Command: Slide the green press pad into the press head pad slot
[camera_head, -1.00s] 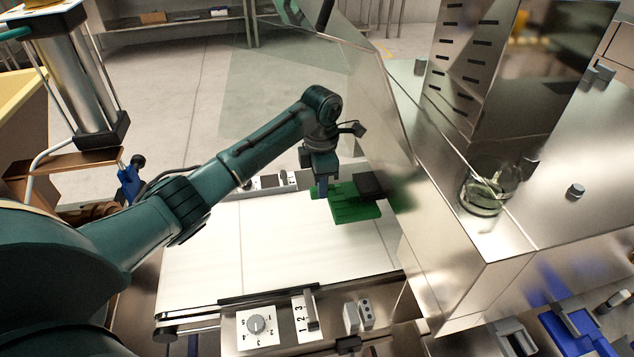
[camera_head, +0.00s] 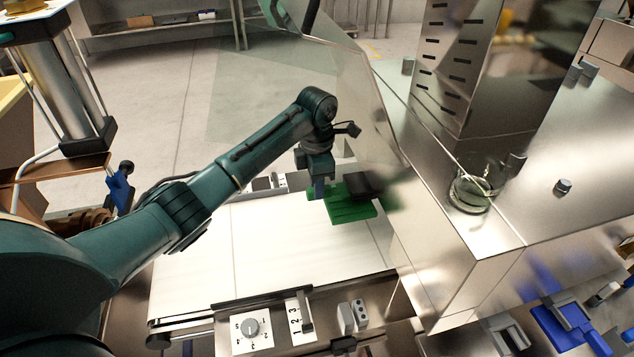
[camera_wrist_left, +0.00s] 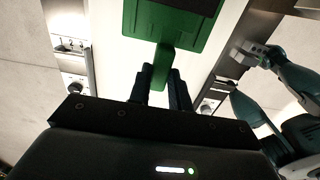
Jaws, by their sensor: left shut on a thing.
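The green press pad (camera_head: 351,210) is a flat plate with a dark block (camera_head: 365,185) on or above it, over the white belt beside the press. My left gripper (camera_head: 320,190) is shut on its narrow green tab. In the left wrist view the pad (camera_wrist_left: 203,38) extends away from the fingers, and the tab (camera_wrist_left: 161,68) sits between the fingertips (camera_wrist_left: 162,85). The pad's far right end looks blurred behind the clear guard. I cannot make out the pad slot. A teal arm, apparently my right one, shows at the right of the wrist view; its fingers are not clear.
The white belt (camera_head: 200,245) is clear left of the pad. A slanted clear guard (camera_head: 375,130) and steel housing (camera_head: 455,255) stand close on the right. A control panel with a dial (camera_head: 250,328) and lever (camera_head: 304,318) lines the front. A glass cup (camera_head: 474,188) stands on the housing.

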